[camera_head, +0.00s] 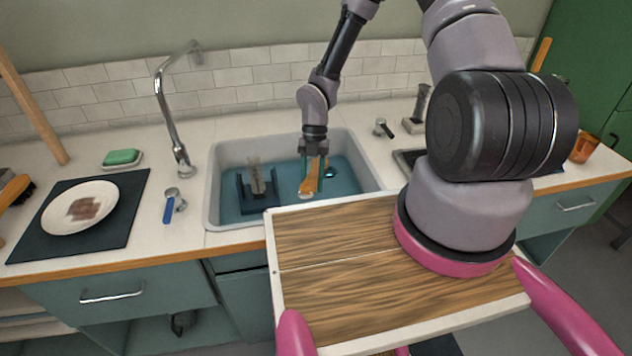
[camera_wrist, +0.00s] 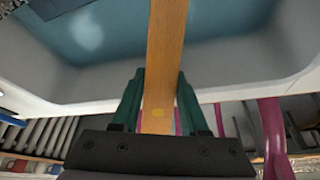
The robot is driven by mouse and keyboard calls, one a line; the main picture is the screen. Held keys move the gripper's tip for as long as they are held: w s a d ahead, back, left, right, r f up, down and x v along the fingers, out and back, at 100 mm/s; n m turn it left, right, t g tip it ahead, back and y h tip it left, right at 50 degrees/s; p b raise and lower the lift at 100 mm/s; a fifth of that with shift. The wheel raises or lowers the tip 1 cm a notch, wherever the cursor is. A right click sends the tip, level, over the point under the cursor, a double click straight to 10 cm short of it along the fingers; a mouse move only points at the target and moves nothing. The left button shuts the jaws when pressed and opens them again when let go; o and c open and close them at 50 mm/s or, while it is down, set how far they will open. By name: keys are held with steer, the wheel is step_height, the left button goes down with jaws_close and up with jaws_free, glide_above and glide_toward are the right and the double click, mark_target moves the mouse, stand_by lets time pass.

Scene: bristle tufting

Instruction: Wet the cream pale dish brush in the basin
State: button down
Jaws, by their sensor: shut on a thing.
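My gripper (camera_head: 313,164) is over the basin, pointing down, its green fingers shut on the wooden handle of the dish brush (camera_head: 311,180). The brush slants down, and its pale end (camera_head: 306,194) appears low over the basin near the front wall. I cannot tell whether it touches the water. In the wrist view, the brown handle (camera_wrist: 166,50) runs between my gripper's fingers (camera_wrist: 159,98) and out of the top of the picture; the bristles are hidden there. The basin (camera_head: 213,190) is pale grey and holds blue water (camera_head: 345,183).
A dark rack (camera_head: 245,198) with a pale upright item stands in the basin, left of the brush. The faucet (camera_head: 178,140) rises at the basin's left. A plate (camera_head: 60,217) on a dark mat, a green sponge (camera_head: 122,156) and a blue-handled tap (camera_head: 169,208) are further left.

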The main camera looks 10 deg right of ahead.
step_height(320, 180, up, 12)
steer(key=shift+r, duration=0.25)
stand_by(1.0)
steer(key=shift+r, duration=0.1)
stand_by(1.9)
steer(key=shift+r, duration=1.9)
